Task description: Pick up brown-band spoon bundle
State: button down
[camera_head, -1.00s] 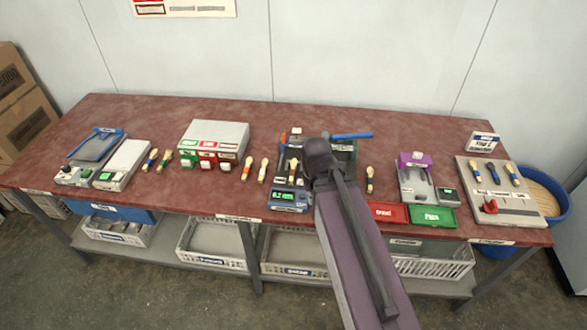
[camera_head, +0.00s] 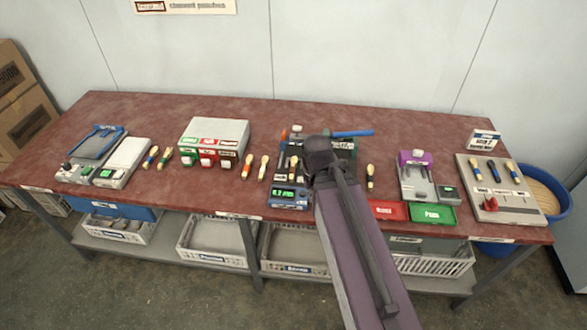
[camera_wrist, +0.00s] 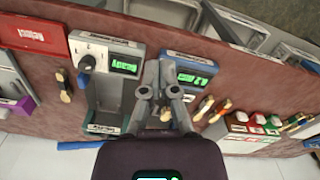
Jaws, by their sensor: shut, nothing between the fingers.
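My gripper (camera_wrist: 165,66) is shut and empty; its fingers come together over the edge of a workstation in the wrist view. In the head view my arm hides the fingers. A pale wooden spoon bundle (camera_wrist: 167,115) shows just beyond and partly behind the fingers in the wrist view. It is apart from the fingertips, and its band is hard to make out. Another bundle (camera_head: 370,176) lies alone right of my arm; it also shows in the wrist view (camera_wrist: 65,90). I cannot tell for certain which bundle has the brown band.
A station with a green display (camera_head: 288,197) lies by my arm. Red (camera_head: 388,210) and green (camera_head: 432,214) trays lie to its right. A grey box (camera_head: 216,132) with coloured labels stands left, with two bundles (camera_head: 248,166) beside it. The table (camera_head: 130,200) has clear patches.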

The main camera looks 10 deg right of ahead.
jog(key=c, duration=0.9)
grip_release()
jog(key=shift+w, duration=0.1)
jog(key=o, duration=0.4)
jog(key=shift+w, duration=0.4)
jog(key=shift+c, duration=0.2)
jog(key=m, duration=0.4)
send_over(293, 166)
jog(key=shift+w+f, duration=0.2)
jog(key=shift+f, duration=0.05)
jog(key=shift+f+b, duration=0.1)
jog(key=shift+b, duration=0.2)
notch_tip(293, 166, down, 8)
jog(key=b, duration=0.8)
jog(key=shift+f+b, duration=0.25)
jog(key=shift+b, duration=0.05)
jog(key=shift+s+f+b, duration=0.15)
jog(key=shift+f+b, duration=2.45)
